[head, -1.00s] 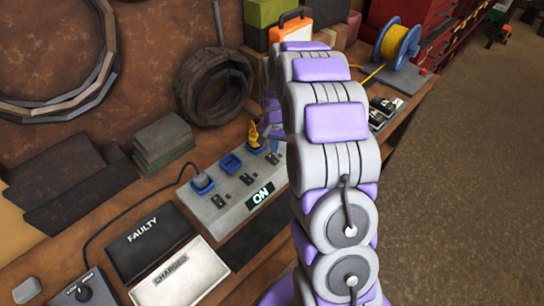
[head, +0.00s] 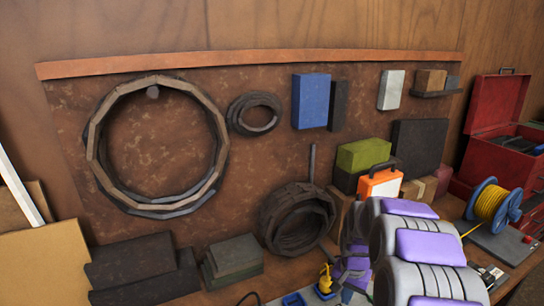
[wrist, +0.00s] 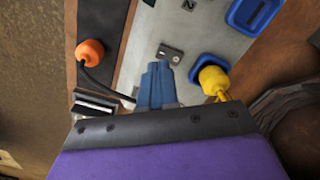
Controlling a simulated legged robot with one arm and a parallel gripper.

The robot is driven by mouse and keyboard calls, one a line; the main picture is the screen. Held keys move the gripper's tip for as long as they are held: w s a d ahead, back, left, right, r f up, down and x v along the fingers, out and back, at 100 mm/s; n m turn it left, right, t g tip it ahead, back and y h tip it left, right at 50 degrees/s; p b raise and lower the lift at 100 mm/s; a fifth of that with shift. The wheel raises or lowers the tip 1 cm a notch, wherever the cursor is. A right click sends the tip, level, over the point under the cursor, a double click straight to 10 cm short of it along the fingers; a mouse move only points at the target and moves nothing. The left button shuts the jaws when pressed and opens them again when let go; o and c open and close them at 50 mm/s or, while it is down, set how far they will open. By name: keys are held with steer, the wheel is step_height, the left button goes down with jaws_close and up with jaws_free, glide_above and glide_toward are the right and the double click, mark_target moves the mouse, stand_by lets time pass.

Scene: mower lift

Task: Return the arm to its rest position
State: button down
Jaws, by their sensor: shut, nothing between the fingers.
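My gripper (wrist: 157,84) shows in the wrist view as blue-grey fingers closed together, with nothing between them. It is over the grey socket panel (wrist: 212,32), between an orange plug or knob (wrist: 91,51) with a black cable and a yellow plug (wrist: 213,79). The yellow plug sits at a blue socket; whether the fingers touch the panel is unclear. In the head view, my grey and purple arm fills the lower right and hides most of the gripper. The yellow plug (head: 325,280) shows just left of it.
An orange case (head: 380,185), a green box (head: 363,154), a yellow cable reel (head: 491,205) and a red toolbox (head: 497,103) stand behind and right of my arm. Coiled hoses (head: 297,218) and dark blocks (head: 232,256) line the wall. Another blue socket (wrist: 253,12) is in the wrist view.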

steer(key=s+a+r+n, duration=0.2)
steer(key=s+a+r, duration=0.1)
steer(key=s, duration=0.9)
steer(key=s+a+r+n+g, duration=0.1)
steer(key=s+r, duration=0.5)
steer(key=s, duration=0.6)
steer(key=s+a+r+n, duration=0.4)
steer(key=s+a, duration=0.2)
steer(key=s, duration=0.6)
steer(key=shift+r+g, duration=0.2)
steer(key=shift+g, duration=0.1)
steer(key=shift+s, duration=0.1)
